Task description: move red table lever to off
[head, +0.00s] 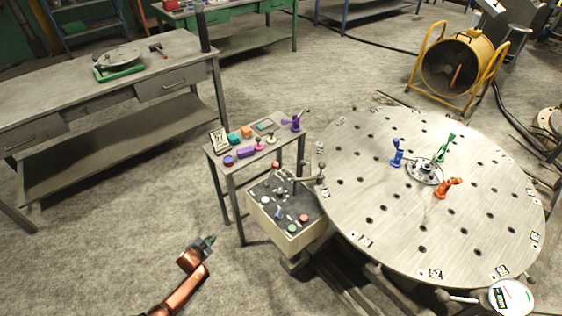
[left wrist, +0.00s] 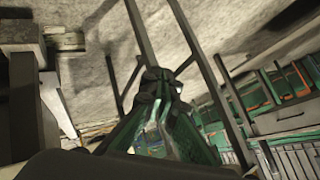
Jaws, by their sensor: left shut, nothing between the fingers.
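A grey-topped control box (head: 270,228) stands at the left edge of the round metal table (head: 390,215). A lever with a red knob (head: 276,166) rises from the back of its panel. Which lever position counts as off cannot be read. An orange-red clamp (head: 447,187) stands on the round table. My left gripper (head: 209,241) is above the floor, left of the control box and apart from it. In the left wrist view the left gripper (left wrist: 163,83) has its fingertips together and empty. My right gripper is not in view.
A small side table (head: 225,153) with several coloured items stands behind the control box. A large workbench (head: 60,95) is at the upper left. A yellow fan (head: 450,65) stands beyond the round table. The floor around my left gripper is clear.

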